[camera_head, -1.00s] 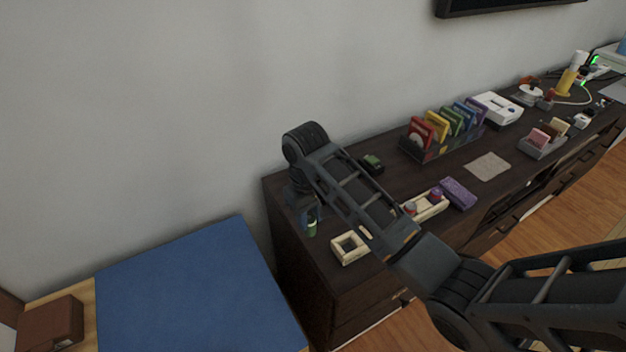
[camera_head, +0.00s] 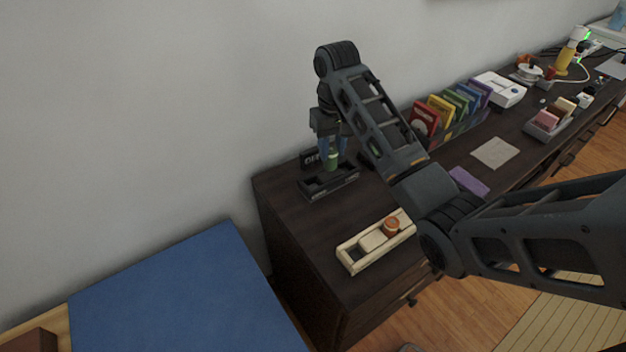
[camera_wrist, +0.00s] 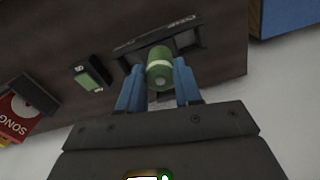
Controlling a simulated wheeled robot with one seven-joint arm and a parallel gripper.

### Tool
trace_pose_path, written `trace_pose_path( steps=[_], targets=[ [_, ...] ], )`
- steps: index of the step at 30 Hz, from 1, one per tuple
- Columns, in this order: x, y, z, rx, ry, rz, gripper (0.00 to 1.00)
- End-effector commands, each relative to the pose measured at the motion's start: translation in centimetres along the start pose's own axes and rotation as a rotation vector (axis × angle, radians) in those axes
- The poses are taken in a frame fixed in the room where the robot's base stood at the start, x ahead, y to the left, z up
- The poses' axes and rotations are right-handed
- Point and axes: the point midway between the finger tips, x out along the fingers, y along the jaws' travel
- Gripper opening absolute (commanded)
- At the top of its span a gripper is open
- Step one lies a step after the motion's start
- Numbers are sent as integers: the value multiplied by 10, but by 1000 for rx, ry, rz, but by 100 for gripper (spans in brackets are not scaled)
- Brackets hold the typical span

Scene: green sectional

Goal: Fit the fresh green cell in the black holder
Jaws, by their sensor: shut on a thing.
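The green cell (camera_head: 333,160) with a pale band is upright in my gripper (camera_head: 332,157). Its blue fingers are shut on the cell's sides; the wrist view shows the cell (camera_wrist: 159,68) between them. The black holder (camera_head: 330,186) is a low open tray on the dark cabinet top, right beneath the cell. In the wrist view, the holder (camera_wrist: 198,38) lies behind the cell, with an open slot beside it. The cell's lower end is at the holder's opening; I cannot tell whether it touches the floor of the slot.
A black block with a green top (camera_wrist: 90,80) lies near the holder. Card boxes (camera_head: 440,112) stand to the right. The wall is close behind; a blue surface (camera_head: 175,290) lies left.

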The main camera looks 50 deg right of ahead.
Motion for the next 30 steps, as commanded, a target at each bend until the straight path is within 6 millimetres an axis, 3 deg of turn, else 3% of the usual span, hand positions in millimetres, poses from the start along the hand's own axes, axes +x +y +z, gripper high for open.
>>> trace_pose_path(
  steps=[1, 3, 9, 20, 27, 28, 30],
  targets=[
    [13, -11, -2, -4, 1, 0, 0],
    [20, -23, -3, -3, 1, 1, 0],
    [26, -43, -6, -1, 1, 1, 0],
    [63, -44, -5, 1, -1, 1, 0],
    [66, -44, -6, 0, 2, 1, 0],
    [67, -44, -6, 0, 1, 1, 35],
    [67, -44, -6, 0, 1, 1, 41]
  ],
)
